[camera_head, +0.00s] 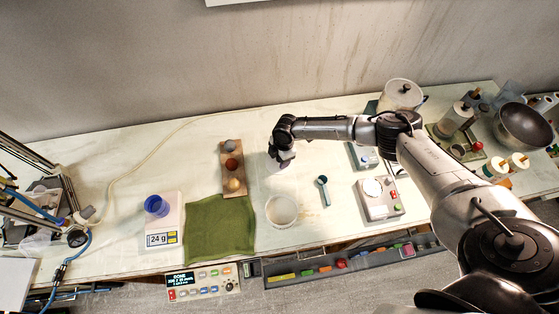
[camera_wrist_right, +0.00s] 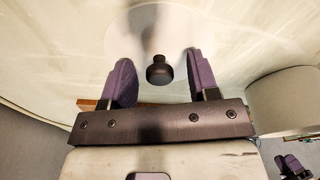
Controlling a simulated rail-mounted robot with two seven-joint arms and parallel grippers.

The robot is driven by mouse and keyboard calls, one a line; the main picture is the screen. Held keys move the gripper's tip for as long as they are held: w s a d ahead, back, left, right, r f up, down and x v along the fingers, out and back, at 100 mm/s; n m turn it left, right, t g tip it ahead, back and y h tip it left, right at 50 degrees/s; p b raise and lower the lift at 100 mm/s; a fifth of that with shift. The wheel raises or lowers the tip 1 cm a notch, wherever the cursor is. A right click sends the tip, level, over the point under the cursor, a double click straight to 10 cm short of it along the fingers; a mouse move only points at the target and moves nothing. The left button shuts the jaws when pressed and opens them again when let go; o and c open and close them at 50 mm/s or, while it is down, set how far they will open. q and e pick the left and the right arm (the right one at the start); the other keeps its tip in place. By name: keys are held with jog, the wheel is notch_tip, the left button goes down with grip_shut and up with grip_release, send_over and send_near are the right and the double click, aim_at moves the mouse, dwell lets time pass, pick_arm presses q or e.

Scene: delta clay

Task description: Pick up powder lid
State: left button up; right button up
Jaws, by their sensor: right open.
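The powder lid (camera_wrist_right: 177,22) is a pale round disc with a dark knob (camera_wrist_right: 159,71). In the right wrist view it lies flat on the bench top ahead of my right gripper. My right gripper (camera_wrist_right: 158,65) is open, its two purple fingers on either side of the knob with a gap on each side. In the head view my right gripper (camera_head: 281,159) hangs over the bench just right of the wooden board, and the lid is hard to make out there. Purple fingers that look like my left gripper (camera_wrist_right: 293,166) show small at the lower right of the wrist view.
A white open tub (camera_head: 282,211) stands in front of my right gripper, and the wooden board (camera_head: 229,187) with round items is at its left. A dark scoop (camera_head: 323,191) and a grey device (camera_head: 380,198) lie to the right. A scale (camera_head: 163,228) holds a blue cup.

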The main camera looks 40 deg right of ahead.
jog(key=shift+c, duration=0.3)
jog(key=c, duration=0.9)
jog(key=shift+r, duration=0.15)
